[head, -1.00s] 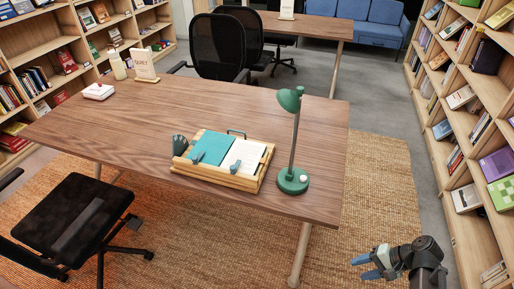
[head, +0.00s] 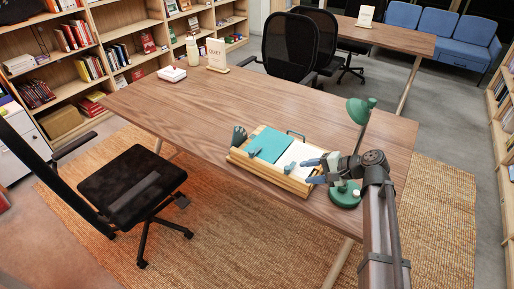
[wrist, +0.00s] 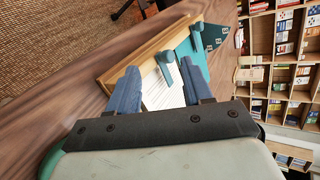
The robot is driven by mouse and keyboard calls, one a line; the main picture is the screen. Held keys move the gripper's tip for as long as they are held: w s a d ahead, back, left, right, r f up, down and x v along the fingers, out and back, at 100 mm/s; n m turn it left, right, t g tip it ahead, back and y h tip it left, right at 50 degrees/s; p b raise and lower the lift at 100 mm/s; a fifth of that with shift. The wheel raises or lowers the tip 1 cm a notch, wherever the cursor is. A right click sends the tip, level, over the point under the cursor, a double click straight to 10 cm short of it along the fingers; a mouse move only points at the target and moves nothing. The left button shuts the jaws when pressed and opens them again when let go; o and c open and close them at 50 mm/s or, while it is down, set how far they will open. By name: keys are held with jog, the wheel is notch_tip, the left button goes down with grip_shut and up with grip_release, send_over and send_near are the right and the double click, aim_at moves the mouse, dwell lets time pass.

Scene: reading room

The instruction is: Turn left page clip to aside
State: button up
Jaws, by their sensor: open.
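A wooden book stand (head: 262,168) sits on the desk, with a teal left page (head: 269,144) and a white right page (head: 298,155). The left page clip (head: 254,153) is small and grey-teal, at the front of the teal page; it also shows at the top of the wrist view (wrist: 196,31). The right page clip (head: 290,168) lies over the white page's front; in the wrist view (wrist: 167,68) it appears between my fingers, farther out. My gripper (head: 311,171) is open, at the stand's right side. It holds nothing, and both blue fingers show in the wrist view (wrist: 157,88).
A green lamp (head: 345,194) stands close to my gripper, partly hidden by my arm. A dark fan-shaped piece (head: 238,136) is at the stand's left end. A sign (head: 217,54), bottle and white box are at the desk's far left. The middle desk is clear.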

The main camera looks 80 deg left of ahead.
jog(key=s+a+r+m+h, duration=0.15)
jog(key=s+a+r, duration=0.25)
jog(key=s+a, duration=0.45)
jog(key=m+t+h, duration=0.4)
jog(key=m+h, duration=0.2)
send_near(252, 151)
jog(key=x, duration=0.8)
jog(key=shift+d, duration=0.1)
grip_shut()
